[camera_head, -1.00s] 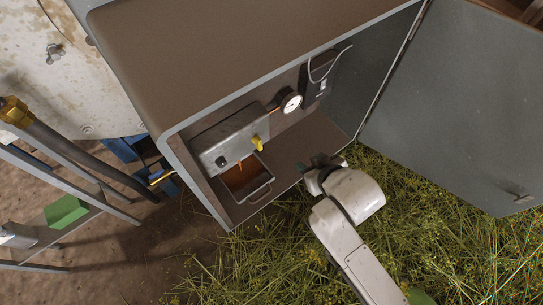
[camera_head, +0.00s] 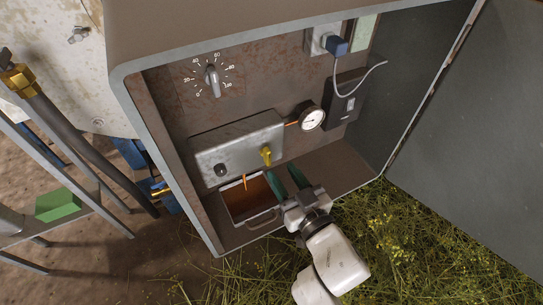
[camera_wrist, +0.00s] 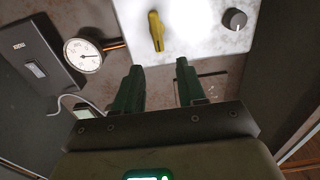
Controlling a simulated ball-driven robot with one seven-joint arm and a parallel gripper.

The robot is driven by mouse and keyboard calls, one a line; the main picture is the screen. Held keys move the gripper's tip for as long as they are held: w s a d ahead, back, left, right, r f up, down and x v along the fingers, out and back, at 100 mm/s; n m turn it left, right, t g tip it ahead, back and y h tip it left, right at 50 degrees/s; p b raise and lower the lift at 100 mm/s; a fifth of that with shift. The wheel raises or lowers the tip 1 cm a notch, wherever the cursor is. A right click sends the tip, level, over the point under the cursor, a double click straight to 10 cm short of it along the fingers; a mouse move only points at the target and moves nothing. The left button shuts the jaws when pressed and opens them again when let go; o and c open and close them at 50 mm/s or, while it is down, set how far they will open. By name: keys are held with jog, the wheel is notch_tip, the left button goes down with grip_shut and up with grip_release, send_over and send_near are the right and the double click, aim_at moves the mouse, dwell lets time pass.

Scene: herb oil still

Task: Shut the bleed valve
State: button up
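The bleed valve appears to be the yellow lever (camera_head: 266,155) on the front of a grey metal box (camera_head: 238,150) inside the cabinet. In the wrist view the yellow lever (camera_wrist: 156,32) stands out from the pale box face, beyond my fingertips and roughly between them. My gripper (camera_head: 281,174) is open and empty, its two green fingers apart, just below the lever in the head view. The fingers (camera_wrist: 160,68) do not appear to touch the lever. An orange stream (camera_head: 244,183) shows under the box, above a tray (camera_head: 228,212) of brown-orange liquid.
A dark knob (camera_head: 221,170) sits on the same box. A gauge (camera_head: 312,118), a wall switch (camera_head: 349,104) with a cable, and a dial (camera_head: 211,80) are on the back wall. The cabinet's side walls, roof and open door (camera_head: 470,150) bound the space.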

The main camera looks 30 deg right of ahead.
aim_at(270, 154)
jog(key=w+b, duration=0.1)
jog(key=w, duration=0.6)
jog(key=shift+w, duration=0.1)
grip_shut()
dwell(0.3)
